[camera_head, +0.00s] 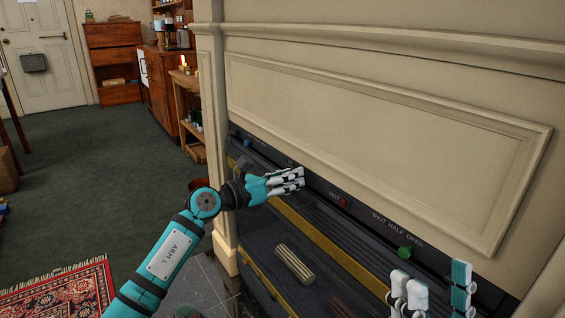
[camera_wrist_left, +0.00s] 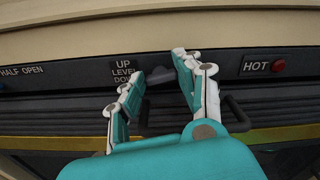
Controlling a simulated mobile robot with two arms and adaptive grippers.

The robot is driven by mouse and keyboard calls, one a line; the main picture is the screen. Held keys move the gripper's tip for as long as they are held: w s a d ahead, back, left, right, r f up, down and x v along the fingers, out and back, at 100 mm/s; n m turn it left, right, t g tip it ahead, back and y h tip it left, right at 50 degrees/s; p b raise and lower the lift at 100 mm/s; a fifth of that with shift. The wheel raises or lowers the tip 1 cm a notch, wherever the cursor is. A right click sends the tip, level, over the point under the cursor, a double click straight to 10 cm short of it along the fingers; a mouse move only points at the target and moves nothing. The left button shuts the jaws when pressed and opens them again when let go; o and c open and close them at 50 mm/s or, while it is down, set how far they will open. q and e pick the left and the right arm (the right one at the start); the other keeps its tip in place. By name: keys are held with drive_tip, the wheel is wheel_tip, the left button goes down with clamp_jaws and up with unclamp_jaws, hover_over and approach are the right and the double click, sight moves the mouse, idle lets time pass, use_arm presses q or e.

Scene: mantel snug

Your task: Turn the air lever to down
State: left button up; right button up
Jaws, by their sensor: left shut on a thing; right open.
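My left gripper (camera_head: 300,180) reaches in from the left to the dark control strip of the stove. In the left wrist view its two fingers (camera_wrist_left: 160,74) close on a dark grey lever (camera_wrist_left: 160,79), the air lever, just right of the plate (camera_wrist_left: 123,70) marked UP, LEVEL, DOWN. The fingers hide part of the lever, so I cannot tell its exact angle. In the head view the lever is hidden by the gripper. My right gripper (camera_head: 434,288) is open and empty at the lower right, in front of the stove.
A red knob or light (camera_head: 343,203) marked HOT sits right of the lever. A green knob (camera_head: 404,252) under SHUT, HALF, OPEN is further right. A ribbed pale block (camera_head: 294,264) lies below, by the yellow rail. The cream mantel panel (camera_head: 380,140) rises above the strip.

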use_arm(q)
drive_tip(key=shift+n+p, duration=0.9)
drive_tip(key=shift+p, duration=0.05)
use_arm(e)
drive_tip(key=w+a+f+g+h, duration=0.1)
drive_tip(key=w+f+g, duration=0.5)
drive_tip(key=w, duration=0.2)
drive_tip(key=shift+a+h, duration=0.2)
drive_tip(key=shift+h, duration=0.1)
drive_tip(key=shift+r, duration=0.1)
use_arm(q)
drive_tip(key=o, duration=1.1)
drive_tip(key=shift+c, duration=0.2)
drive_tip(key=shift+o, duration=0.4)
drive_tip(key=shift+a, duration=0.1)
use_arm(e)
drive_tip(key=shift+a+r+n+g, duration=0.2)
drive_tip(key=shift+a+n+g, duration=0.2)
drive_tip(key=shift+a, duration=0.45)
